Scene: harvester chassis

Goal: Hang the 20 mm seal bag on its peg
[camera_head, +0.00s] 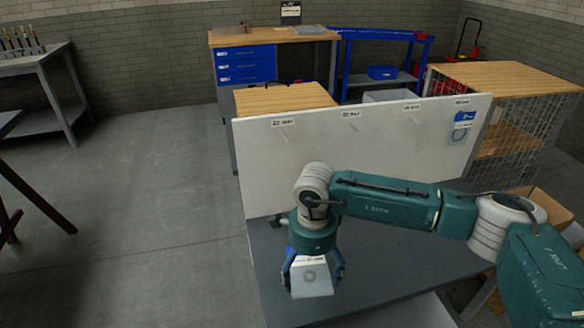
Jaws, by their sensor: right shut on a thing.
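My right gripper (313,270) points down above the grey bench top, left of its middle and in front of the white board. It is shut on a small pale bag (312,282) with a ring shape in it. A label strip shows at the bag's top, too small to read surely. The white peg board (345,160) stands behind, with several labels along its top edge. The leftmost label (283,122) seems to read 20 mm, and a thin peg shows below it with nothing on it. My left gripper is out of view.
Another bag with a blue header (461,130) hangs at the board's right end. The grey bench top (375,265) looks clear around the gripper. A wire cage with a wooden top (510,76) and a blue-drawer bench (245,68) stand behind the board.

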